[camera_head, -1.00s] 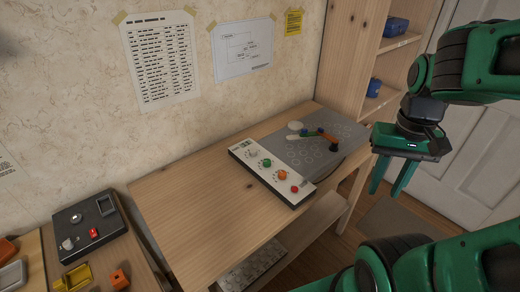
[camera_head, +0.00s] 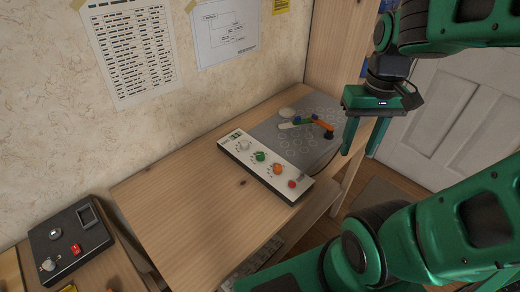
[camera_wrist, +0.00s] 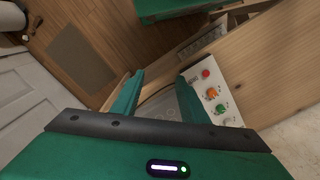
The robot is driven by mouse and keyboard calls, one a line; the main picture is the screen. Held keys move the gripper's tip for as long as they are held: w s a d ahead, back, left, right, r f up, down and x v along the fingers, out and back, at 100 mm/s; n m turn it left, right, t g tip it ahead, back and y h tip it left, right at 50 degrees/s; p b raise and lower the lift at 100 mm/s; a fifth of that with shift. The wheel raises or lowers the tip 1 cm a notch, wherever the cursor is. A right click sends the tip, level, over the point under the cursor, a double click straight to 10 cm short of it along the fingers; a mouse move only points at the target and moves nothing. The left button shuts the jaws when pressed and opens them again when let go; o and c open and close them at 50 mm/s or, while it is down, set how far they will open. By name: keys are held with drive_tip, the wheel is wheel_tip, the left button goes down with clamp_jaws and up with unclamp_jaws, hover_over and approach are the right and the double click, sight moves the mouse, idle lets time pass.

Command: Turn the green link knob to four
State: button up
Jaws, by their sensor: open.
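The white control panel (camera_head: 232,149) lies on the wooden table in the head view. It carries a white knob (camera_head: 244,146), a green knob (camera_head: 260,156), an orange knob (camera_head: 278,169) and a red button (camera_head: 292,184) in a row. The green knob also shows in the wrist view (camera_wrist: 221,108). Its setting is too small to read. My gripper (camera_head: 358,153) is open and empty, fingers pointing down, to the right of the panel and apart from it.
A grey perforated board (camera_head: 270,130) with coloured linked bars (camera_head: 304,120) lies behind the panel. The wooden table (camera_head: 180,205) is bare at its left. A black box (camera_head: 72,240) with a red switch sits on a lower surface at left. Papers hang on the wall.

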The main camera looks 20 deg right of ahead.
drive_tip(key=w+a+n, duration=0.5)
drive_tip(key=w+a, duration=0.1)
drive_tip(key=w, duration=0.5)
drive_tip(key=n, duration=0.7)
hover_over(260, 154)
wheel_tip(260, 154, down, 4)
wheel_tip(260, 154, down, 11)
drive_tip(key=shift+s+f, duration=0.1)
clamp_jaws()
